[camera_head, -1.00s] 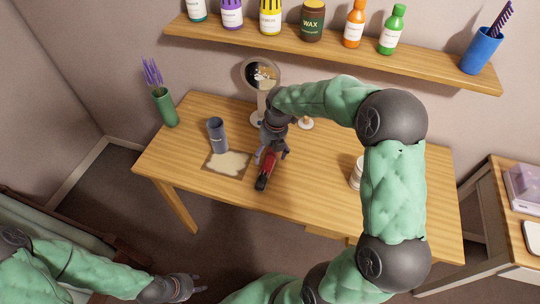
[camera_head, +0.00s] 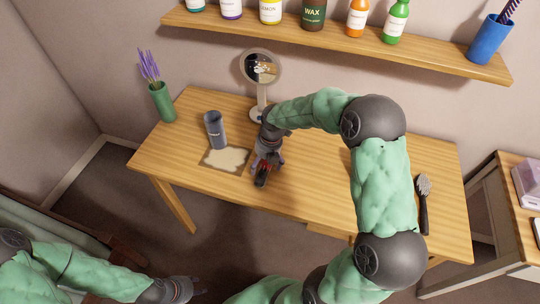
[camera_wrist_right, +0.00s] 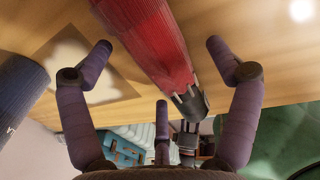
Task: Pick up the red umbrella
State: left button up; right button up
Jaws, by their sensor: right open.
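The red umbrella (camera_head: 262,176) is folded, with a dark end, and lies on the wooden table near its front edge. My right gripper (camera_head: 268,162) is right above it and partly hides it in the head view. In the right wrist view the umbrella (camera_wrist_right: 165,45) runs diagonally between the spread purple fingers of my right gripper (camera_wrist_right: 160,62), which is open and holds nothing. Whether any finger touches it is unclear. My left gripper (camera_head: 194,286) is low in the head view, away from the table; its fingers are too small to read.
A round mirror (camera_head: 260,68) stands behind, a green vase (camera_head: 162,103) at the back left. A hairbrush (camera_head: 424,205) lies at the right. A shelf (camera_head: 345,48) with bottles hangs above.

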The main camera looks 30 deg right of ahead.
jog(key=c, duration=1.5)
jog(key=shift+r, duration=0.15)
